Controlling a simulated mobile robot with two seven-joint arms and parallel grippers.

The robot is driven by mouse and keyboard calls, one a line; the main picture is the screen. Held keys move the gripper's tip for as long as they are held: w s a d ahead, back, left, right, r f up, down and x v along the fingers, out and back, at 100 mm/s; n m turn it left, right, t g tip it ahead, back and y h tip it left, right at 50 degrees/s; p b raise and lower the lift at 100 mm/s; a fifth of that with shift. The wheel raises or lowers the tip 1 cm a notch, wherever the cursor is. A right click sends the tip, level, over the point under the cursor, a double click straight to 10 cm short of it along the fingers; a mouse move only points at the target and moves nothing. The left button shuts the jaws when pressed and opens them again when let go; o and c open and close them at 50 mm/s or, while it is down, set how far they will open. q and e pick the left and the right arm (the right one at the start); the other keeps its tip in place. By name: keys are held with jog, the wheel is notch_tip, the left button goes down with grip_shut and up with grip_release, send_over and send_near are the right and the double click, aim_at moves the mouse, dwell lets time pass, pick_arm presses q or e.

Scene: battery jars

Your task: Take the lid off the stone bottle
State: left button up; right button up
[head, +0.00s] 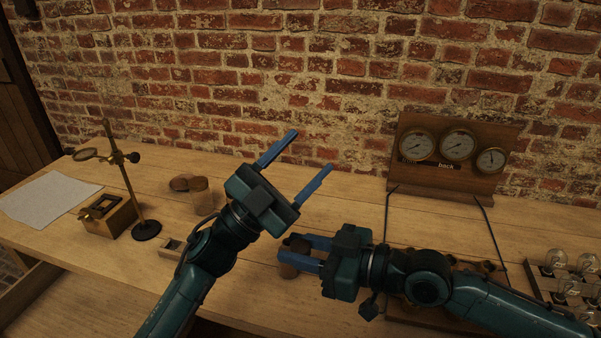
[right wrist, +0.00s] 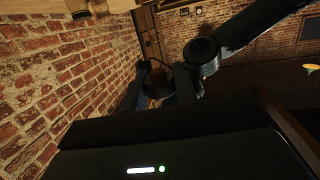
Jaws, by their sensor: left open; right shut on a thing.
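A small brown, rounded vessel, which looks like the stone bottle (head: 288,271), is at the fingers of my right gripper (head: 284,249) in the head view. The blue fingers are shut on it and hide much of it. A darker brown top shows between and above them; I cannot tell the lid's edge from the body. In the right wrist view a dark brown rounded shape (right wrist: 157,81) shows beyond the gripper, dim and partly hidden. My left gripper (head: 310,150) is open and empty, above and behind the bottle, fingers pointing up and right toward the wall.
A brass stand with a magnifier (head: 126,180), a brass box (head: 107,214) and paper (head: 48,197) are at left. A gauge panel (head: 455,150) stands back right, bulbs (head: 568,285) at far right. The back middle is clear.

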pick_arm(q)
jog(key=s+d+r+m+g+y, duration=0.1)
jog(key=s+d+r+m+g, duration=0.25)
jog(key=m+g, duration=0.4)
jog(key=s+d+r+m+g, duration=0.2)
jog(key=s+d+m+g, duration=0.25)
jog(key=m+g, duration=0.35)
jog(key=m+t+y, duration=0.4)
jog(key=m+y, duration=0.1)
jog(key=y, duration=1.7)
send_over(301, 246)
notch_tip(301, 246, down, 4)
jog(key=shift+n, duration=0.25)
notch_tip(301, 246, down, 12)
jog(key=shift+f, duration=0.1)
jog(key=shift+c, duration=0.2)
